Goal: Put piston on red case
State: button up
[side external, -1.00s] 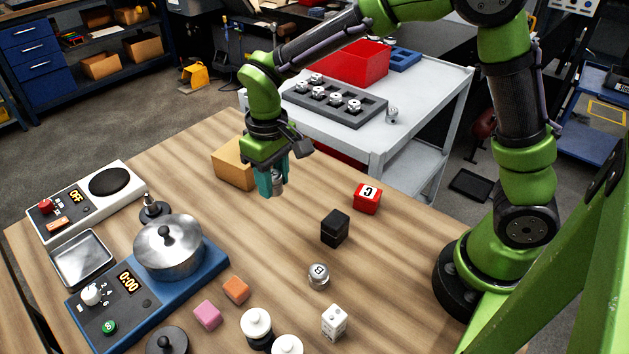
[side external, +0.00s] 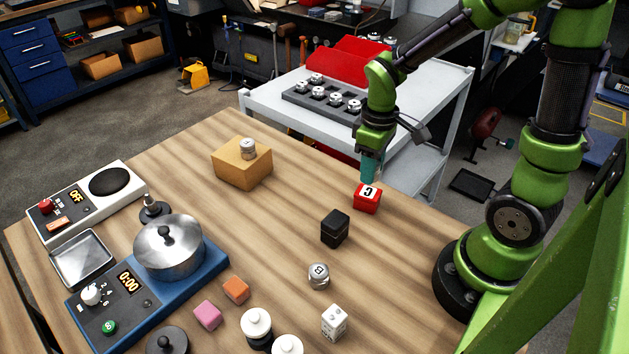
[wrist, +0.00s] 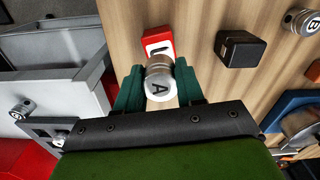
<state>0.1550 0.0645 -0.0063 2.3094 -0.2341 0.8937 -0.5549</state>
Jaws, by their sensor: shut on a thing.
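My gripper (side external: 370,168) points down over the red case (side external: 367,199), which stands on the wooden table with a white label on top. In the wrist view, the teal fingers (wrist: 160,88) are shut on a silver piston (wrist: 160,84) with an "A" on its end. The piston overlaps the near edge of the red case (wrist: 158,45) there. I cannot tell whether they touch. In the side view the fingers hide the held piston. Another piston (side external: 248,149) stands on the cardboard box, and a piston marked "B" (side external: 318,276) stands on the table.
A black block (side external: 335,229) is near the red case. A white cart (side external: 440,92) with a grey piston tray (side external: 300,101) and red bin (side external: 350,68) stands behind the table.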

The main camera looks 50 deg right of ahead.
jog(key=shift+f, duration=1.95)
jog(key=shift+f, duration=0.15)
jog(key=o, duration=1.1)
notch_tip(320, 180, up, 12)
jog(key=shift+r, duration=0.1)
jog(key=s+a+r+m+t, duration=0.1)
jog(key=a+r+m+t, duration=0.1)
jog(key=s+a+r+m+t+y, duration=0.1)
jog(key=s+a+r+m+t, duration=0.1)
jog(key=a+r, duration=0.1)
jog(key=s+a+r+m+t+y, duration=0.1)
jog(key=a+r+t, duration=0.1)
jog(key=t, duration=0.1)
jog(key=shift+s+a+r+m, duration=0.15)
jog(key=shift+a+r+m, duration=0.1)
jog(key=shift+a+m, duration=0.15)
